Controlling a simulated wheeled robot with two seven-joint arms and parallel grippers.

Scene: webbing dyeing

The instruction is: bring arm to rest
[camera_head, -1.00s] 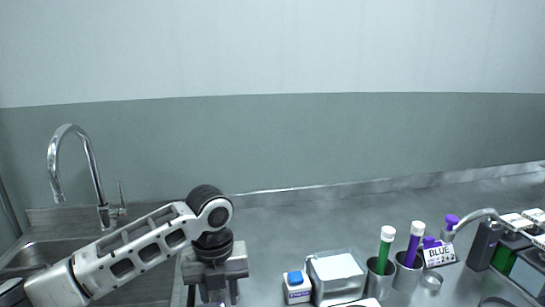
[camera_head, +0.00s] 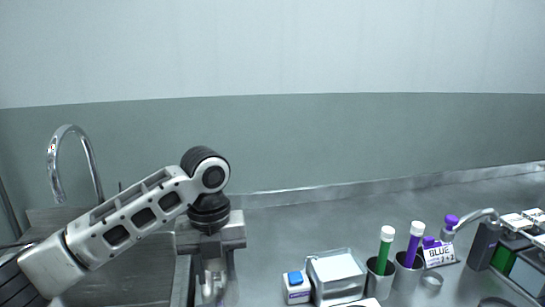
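My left arm comes in from the lower left over the sink. Its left gripper (camera_head: 214,284) hangs downward at the bottom of the picture, over the counter beside the sink's right edge. Its fingers are small and partly blend with the metal behind them, so I cannot tell whether they are open or shut. I see no object clearly held. My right arm and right gripper are not in view.
A sink with a curved faucet (camera_head: 57,165) is at left. The counter (camera_head: 300,225) behind is clear.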

